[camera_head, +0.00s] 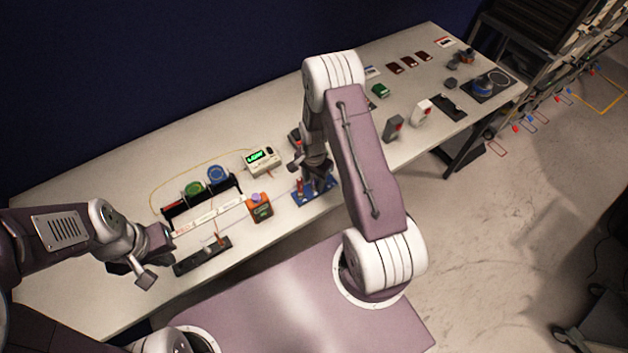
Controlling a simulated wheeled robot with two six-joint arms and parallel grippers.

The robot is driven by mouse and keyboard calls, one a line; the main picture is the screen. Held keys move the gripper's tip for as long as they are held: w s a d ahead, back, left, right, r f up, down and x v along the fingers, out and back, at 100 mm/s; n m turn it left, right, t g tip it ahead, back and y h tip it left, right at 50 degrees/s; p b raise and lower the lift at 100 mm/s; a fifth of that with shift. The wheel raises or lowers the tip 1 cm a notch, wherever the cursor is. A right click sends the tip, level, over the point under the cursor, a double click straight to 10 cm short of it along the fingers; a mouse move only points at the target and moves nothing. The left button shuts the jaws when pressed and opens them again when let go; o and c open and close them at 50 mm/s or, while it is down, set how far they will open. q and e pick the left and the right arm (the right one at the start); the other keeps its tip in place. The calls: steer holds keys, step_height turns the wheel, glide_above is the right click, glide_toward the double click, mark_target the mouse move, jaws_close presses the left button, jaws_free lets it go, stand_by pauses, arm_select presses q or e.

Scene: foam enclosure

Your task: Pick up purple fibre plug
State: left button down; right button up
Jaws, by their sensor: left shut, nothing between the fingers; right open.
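A small purple piece (256,197), which looks like the purple fibre plug, shows at the top of an orange and dark device (261,209) on the table. It is too small to tell how it is seated. My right gripper (304,188) points down over a blue board (318,193), to the right of the orange device. It is open; its fingertips are hard to make out against the board. My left gripper (137,274) is shut and empty at the table's front left, well away from the purple piece.
A black rack (176,211) with green and blue spools stands left of the orange device. A white meter (262,161) with a lit green display is behind it. A black strip holder (203,257) lies in front. Several small items stand at the table's right. The back left is clear.

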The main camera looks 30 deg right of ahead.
steer(key=shift+a, duration=0.1)
jaws_close()
steer(key=shift+r+b, duration=0.3)
steer(key=shift+r, duration=0.2)
step_height(320, 180, up, 3)
steer(key=shift+w+f+b, duration=0.1)
steer(key=shift+f+b, duration=0.1)
steer(key=shift+b, duration=0.25)
steer(key=s+d+r+b, duration=0.1)
steer(key=d+r+b, duration=0.1)
steer(key=d+r, duration=0.5)
steer(key=d, duration=0.4)
steer(key=shift+s+d+r+b, duration=0.15)
steer(key=shift+s+d+b, duration=0.15)
steer(key=shift+s+b, duration=0.1)
